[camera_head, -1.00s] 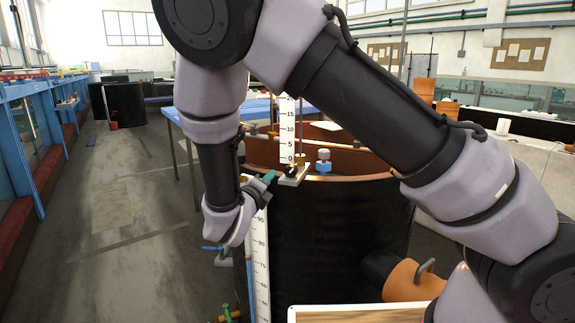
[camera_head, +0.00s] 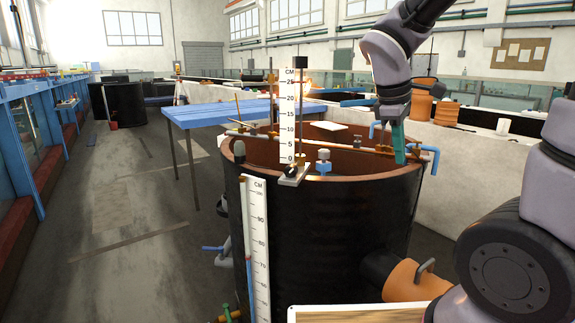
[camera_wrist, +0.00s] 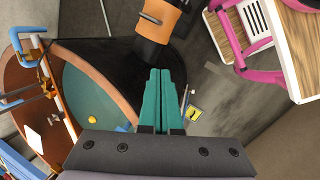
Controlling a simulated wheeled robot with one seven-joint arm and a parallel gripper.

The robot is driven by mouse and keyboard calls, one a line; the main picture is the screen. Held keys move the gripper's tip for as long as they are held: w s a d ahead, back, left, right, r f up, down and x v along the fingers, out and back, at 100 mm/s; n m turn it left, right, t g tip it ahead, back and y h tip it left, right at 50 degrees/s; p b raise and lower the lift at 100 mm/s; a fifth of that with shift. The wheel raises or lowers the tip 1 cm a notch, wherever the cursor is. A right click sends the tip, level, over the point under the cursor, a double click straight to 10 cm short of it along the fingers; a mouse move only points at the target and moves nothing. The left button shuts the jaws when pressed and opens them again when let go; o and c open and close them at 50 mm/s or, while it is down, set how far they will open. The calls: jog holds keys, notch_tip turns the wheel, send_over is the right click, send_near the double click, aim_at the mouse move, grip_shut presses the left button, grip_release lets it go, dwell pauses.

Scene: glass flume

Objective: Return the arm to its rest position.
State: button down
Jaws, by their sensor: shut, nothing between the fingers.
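My gripper (camera_head: 398,143) has teal fingers and hangs pointing down at the right rim of a large black tank (camera_head: 330,235) in the head view. I cannot tell from that view whether it is over the rim or in front of it. In the wrist view my gripper (camera_wrist: 161,80) shows its two teal fingers pressed together with nothing between them. My arm runs up and out of the top of the head view, and a lower joint of it shows at the right edge.
A point gauge with a CM scale (camera_head: 290,120) stands on the tank's rim. An orange pipe stub (camera_head: 412,282) with a handle sticks out at the tank's lower right. A blue table (camera_head: 225,112) is behind. The floor aisle at left is clear. A pink-framed cart (camera_wrist: 270,40) shows in the wrist view.

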jog(key=s+r+m+t+y, duration=0.5)
jog(key=r+m, duration=0.5)
jog(key=m, duration=0.4)
jog(key=shift+s+r+m, duration=0.4)
jog(key=shift+s, duration=0.5)
